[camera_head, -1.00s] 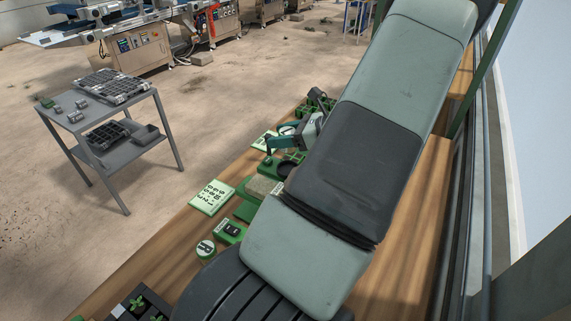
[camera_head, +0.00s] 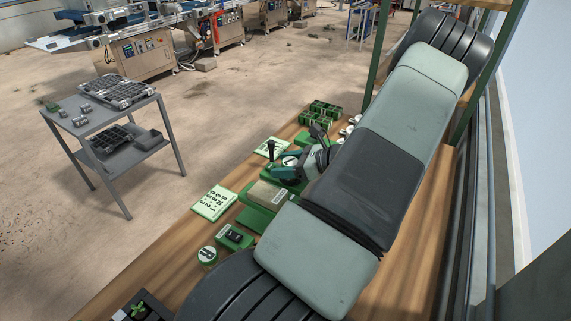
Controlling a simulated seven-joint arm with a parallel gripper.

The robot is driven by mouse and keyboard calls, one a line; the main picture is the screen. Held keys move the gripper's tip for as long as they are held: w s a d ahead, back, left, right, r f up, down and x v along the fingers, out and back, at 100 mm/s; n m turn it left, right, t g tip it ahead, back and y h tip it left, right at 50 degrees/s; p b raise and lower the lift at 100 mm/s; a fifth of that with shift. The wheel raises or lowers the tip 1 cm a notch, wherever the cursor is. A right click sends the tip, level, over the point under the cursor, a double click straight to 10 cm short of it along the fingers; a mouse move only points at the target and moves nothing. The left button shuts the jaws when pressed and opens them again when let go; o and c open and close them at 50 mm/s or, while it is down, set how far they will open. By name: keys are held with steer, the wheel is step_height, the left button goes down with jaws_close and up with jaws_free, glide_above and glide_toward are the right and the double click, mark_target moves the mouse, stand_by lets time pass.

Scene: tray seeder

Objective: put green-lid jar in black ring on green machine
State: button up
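My gripper (camera_head: 284,166) is over the far part of the green machine (camera_head: 255,219). Its teal fingers are small in view and partly hidden by my arm. A round piece with a pale top (camera_head: 290,160) shows close to the fingers; I cannot tell whether they hold it. I cannot make out the black ring now; the gripper and arm cover that part of the machine. A round green item with a white lettered top (camera_head: 207,254) stands at the near left of the machine, apart from the gripper. I cannot tell for sure which item is the green-lid jar.
A green box with a black part (camera_head: 234,237) sits beside the machine. A lettered card (camera_head: 214,203) lies at the bench's left edge, another card (camera_head: 270,147) farther back. Green crates (camera_head: 320,114) stand at the far end. A grey cart (camera_head: 103,118) stands apart on the floor.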

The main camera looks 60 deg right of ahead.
steer(key=shift+o, duration=1.3)
steer(key=shift+r, duration=0.15)
steer(key=v, duration=1.2)
